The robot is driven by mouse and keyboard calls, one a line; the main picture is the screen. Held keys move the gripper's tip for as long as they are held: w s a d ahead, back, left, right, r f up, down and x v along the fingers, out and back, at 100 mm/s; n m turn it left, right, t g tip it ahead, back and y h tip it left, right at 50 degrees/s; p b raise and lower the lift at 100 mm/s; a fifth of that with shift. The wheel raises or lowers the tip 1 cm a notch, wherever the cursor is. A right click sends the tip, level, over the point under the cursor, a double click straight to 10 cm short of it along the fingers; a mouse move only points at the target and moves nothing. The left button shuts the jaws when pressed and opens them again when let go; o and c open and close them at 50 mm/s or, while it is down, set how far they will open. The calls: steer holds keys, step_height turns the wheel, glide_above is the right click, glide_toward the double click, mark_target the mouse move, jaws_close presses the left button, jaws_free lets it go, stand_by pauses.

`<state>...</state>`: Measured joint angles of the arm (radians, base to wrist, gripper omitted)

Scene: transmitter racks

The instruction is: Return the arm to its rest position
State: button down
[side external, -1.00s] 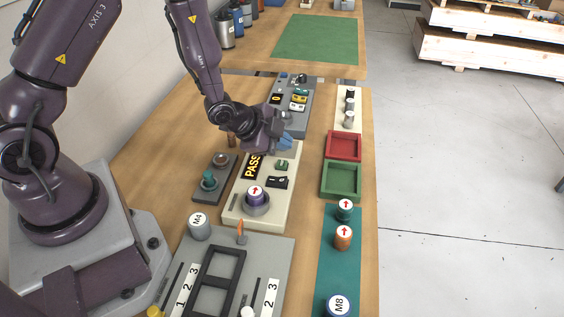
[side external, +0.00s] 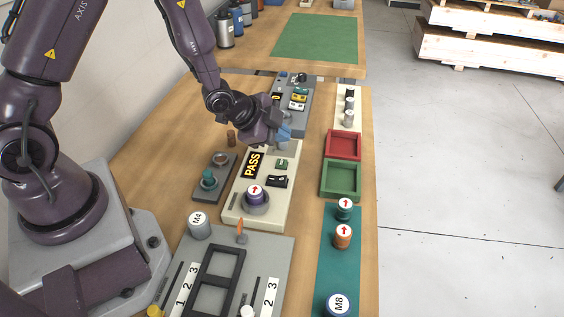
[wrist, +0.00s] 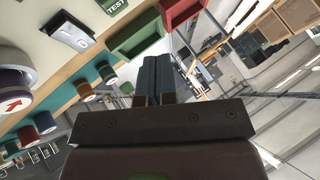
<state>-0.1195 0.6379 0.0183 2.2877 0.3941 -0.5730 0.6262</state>
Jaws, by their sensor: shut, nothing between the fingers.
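My gripper (side external: 285,132) is at the far end of the cream test panel (side external: 233,213), raised above it, its blue-grey fingers pointing right. In the wrist view the fingers (wrist: 157,75) are together with nothing between them. The panel carries a black display reading PASS (side external: 253,164), a green button (side external: 282,164), a black switch (side external: 277,181) and a purple cylinder with a red arrow (side external: 255,194) seated in a round socket. How high the gripper is above the panel is hard to tell.
A red tray (side external: 343,145) and a green tray (side external: 341,179) lie right of the panel. A teal strip (side external: 338,269) holds arrow-topped cylinders and the M8 cylinder (side external: 338,304). The M4 cylinder (side external: 199,225) stands on a grey plate (side external: 270,247) with a black frame. The wooden table left is mostly clear.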

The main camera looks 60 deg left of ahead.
steer(key=s+f+n+g, duration=0.1)
steer(key=s+a+f+g, duration=0.1)
steer(key=s, duration=0.1)
steer(key=shift+n+y, duration=0.4)
steer(key=s+d+r+n, duration=0.1)
steer(key=s+r+n, duration=0.3)
steer(key=s+r, duration=0.5)
steer(key=s+d+r+n+g, duration=0.1)
steer(key=s+r+n, duration=0.3)
steer(key=s+r, duration=0.5)
step_height(320, 180, up, 9)
steer(key=shift+d+f+n+y, duration=0.2)
steer(key=shift+d+n+y, duration=0.1)
steer(key=shift+d, duration=0.25)
